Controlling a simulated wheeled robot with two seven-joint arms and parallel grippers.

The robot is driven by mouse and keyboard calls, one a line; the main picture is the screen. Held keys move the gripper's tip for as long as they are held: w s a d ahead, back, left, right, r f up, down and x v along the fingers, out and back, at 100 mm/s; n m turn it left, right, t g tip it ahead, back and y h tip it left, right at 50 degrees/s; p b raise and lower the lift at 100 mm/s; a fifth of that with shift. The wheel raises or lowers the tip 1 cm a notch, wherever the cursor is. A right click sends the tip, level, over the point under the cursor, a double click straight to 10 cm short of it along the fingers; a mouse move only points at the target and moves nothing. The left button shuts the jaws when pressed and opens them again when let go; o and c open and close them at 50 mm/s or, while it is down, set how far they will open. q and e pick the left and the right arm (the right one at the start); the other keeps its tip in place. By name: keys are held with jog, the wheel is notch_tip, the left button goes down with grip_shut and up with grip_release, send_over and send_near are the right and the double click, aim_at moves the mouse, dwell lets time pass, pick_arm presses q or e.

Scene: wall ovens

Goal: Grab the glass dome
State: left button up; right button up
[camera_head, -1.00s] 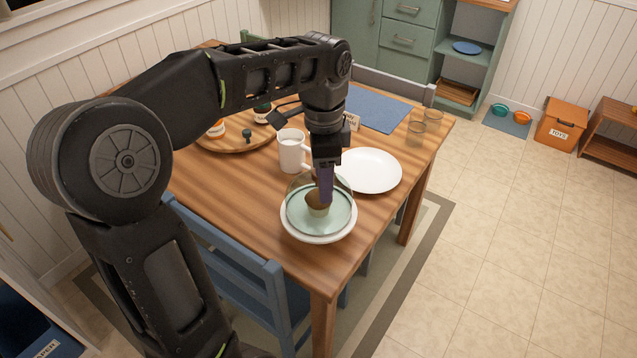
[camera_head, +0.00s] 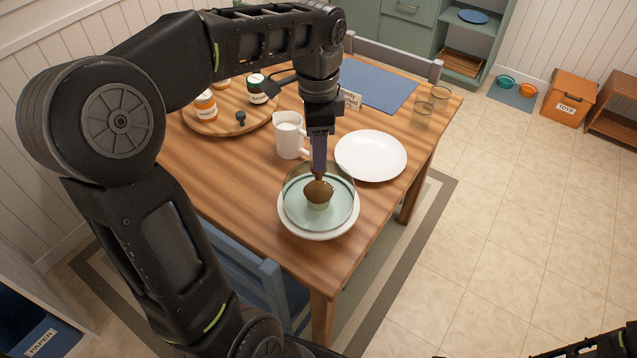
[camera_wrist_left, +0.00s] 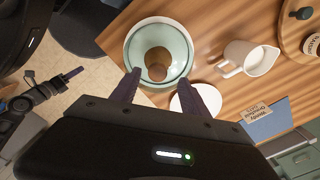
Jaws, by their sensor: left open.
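The clear glass dome (camera_head: 345,180) stands over a brown-topped cupcake-like item on a pale green plate at the table's near corner. The dome also shows in the left wrist view (camera_wrist_left: 180,45), as a round, see-through shape. My left gripper (camera_head: 319,168) points down just above the dome's top. In the left wrist view its open fingers (camera_wrist_left: 162,88) are apart, with the brown top beyond and between them. Whether a fingertip touches the glass cannot be told. My right gripper (camera_wrist_left: 68,78) shows small at the left of the wrist view, its opening unclear.
A round wooden tray (camera_head: 225,126) with jars is at the back left. Two glasses (camera_head: 423,113) stand near the right edge.

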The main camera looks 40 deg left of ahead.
aim_at(319, 185)
pick_arm(q)
jog(key=shift+f, duration=0.2)
jog(key=shift+s+d+f+p, duration=0.1)
jog(key=shift+f+p, duration=0.05)
jog(key=shift+f, duration=1.15)
jog(key=shift+d+f+p, duration=0.1)
jog(key=shift+f+p, duration=0.05)
jog(key=shift+f, duration=1.15)
jog(key=shift+c, duration=0.2)
grip_shut()
jog(key=shift+r, duration=0.1)
